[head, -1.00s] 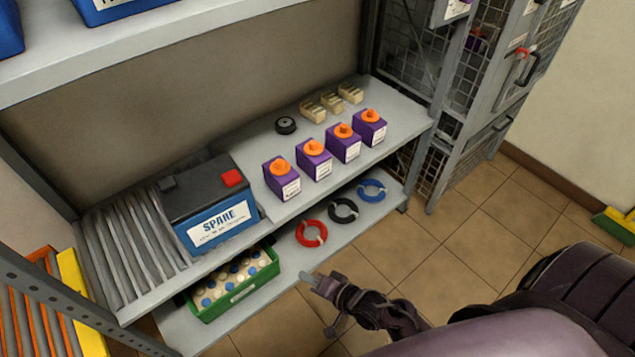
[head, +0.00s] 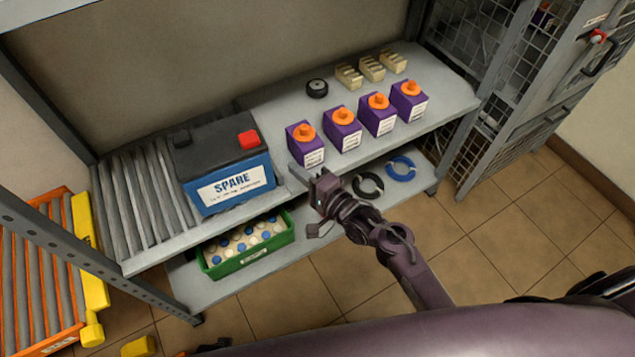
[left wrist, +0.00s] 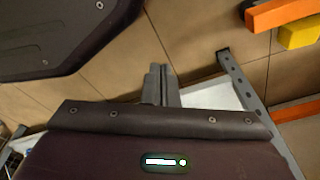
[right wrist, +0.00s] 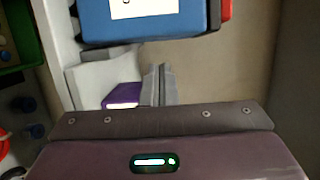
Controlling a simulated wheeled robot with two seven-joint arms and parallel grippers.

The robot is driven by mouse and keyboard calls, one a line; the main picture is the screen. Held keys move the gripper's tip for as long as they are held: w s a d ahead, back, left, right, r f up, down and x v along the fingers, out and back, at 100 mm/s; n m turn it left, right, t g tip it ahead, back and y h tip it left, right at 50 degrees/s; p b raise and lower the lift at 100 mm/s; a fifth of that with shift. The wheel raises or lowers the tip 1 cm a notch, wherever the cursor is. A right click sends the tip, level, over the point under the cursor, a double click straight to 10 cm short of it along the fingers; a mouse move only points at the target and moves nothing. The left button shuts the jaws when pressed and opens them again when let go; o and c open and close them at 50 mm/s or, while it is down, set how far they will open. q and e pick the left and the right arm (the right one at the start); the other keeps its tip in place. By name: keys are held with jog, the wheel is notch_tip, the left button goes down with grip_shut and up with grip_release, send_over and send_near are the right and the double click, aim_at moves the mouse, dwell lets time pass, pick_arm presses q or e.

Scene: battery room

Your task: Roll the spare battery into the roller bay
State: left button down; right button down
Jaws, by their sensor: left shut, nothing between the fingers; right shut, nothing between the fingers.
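The spare battery (head: 225,165), blue with a black top, red terminal cap and "SPARE" label, stands upright on the shelf at the right end of grey rollers (head: 145,200). It also shows in the right wrist view (right wrist: 150,22). An orange-framed roller unit (head: 40,275) with yellow ends stands lower left, apart from that shelf. I cannot tell which is the roller bay. My right gripper (head: 298,174) is shut and empty, at the shelf's front edge just right of the battery. My left gripper (left wrist: 160,80) is shut and empty over the floor in the left wrist view.
Several purple boxes with orange caps (head: 343,130) stand right of the battery. A green crate (head: 245,245) and black and blue rings (head: 400,168) lie on the lower shelf. A perforated post (head: 90,255) stands between shelf and orange unit. Mesh cabinet at right (head: 495,60).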

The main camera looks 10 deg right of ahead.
aim_at(263, 172)
jog(key=shift+w+a, duration=0.2)
jog(key=shift+a, duration=1.25)
